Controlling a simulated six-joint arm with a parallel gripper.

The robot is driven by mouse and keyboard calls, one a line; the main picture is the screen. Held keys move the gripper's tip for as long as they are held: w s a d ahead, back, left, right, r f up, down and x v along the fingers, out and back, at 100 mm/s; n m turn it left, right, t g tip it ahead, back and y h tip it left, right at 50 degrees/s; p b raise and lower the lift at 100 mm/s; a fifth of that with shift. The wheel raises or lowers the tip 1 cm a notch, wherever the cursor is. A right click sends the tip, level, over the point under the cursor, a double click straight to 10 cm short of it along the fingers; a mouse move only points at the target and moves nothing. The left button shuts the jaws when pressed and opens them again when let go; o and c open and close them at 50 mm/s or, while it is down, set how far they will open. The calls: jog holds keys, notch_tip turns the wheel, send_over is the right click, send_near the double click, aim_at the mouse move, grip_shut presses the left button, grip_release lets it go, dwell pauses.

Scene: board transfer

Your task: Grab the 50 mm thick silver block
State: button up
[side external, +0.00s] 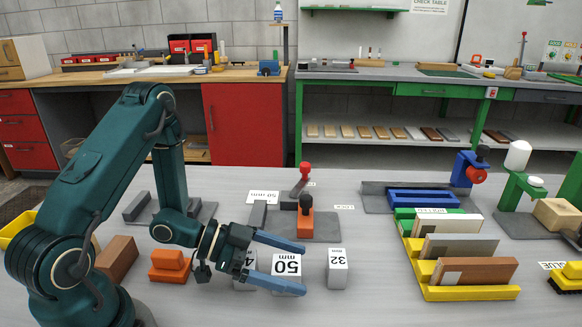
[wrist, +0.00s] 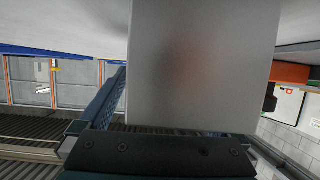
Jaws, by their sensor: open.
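The silver block marked 50 mm (side external: 287,266) stands on the grey table, its label upside down in the side view. My gripper (side external: 303,267) is open, with one blue finger on the far side of this block and one across its near lower part. I cannot tell whether either finger touches it. In the wrist view a plain silver block face (wrist: 205,65) fills the middle, close in front of the palm, with a blue finger to its left. The other finger is hidden there.
A silver block marked 32 (side external: 338,268) stands just right. Another silver block (side external: 241,266), its label partly hidden, stands just left behind my gripper. An orange clamp (side external: 305,222) is behind. A yellow rack (side external: 470,293) holding boards is to the right. The front table is clear.

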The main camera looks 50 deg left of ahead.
grip_shut()
jog(key=shift+r, duration=0.1)
dwell(0.3)
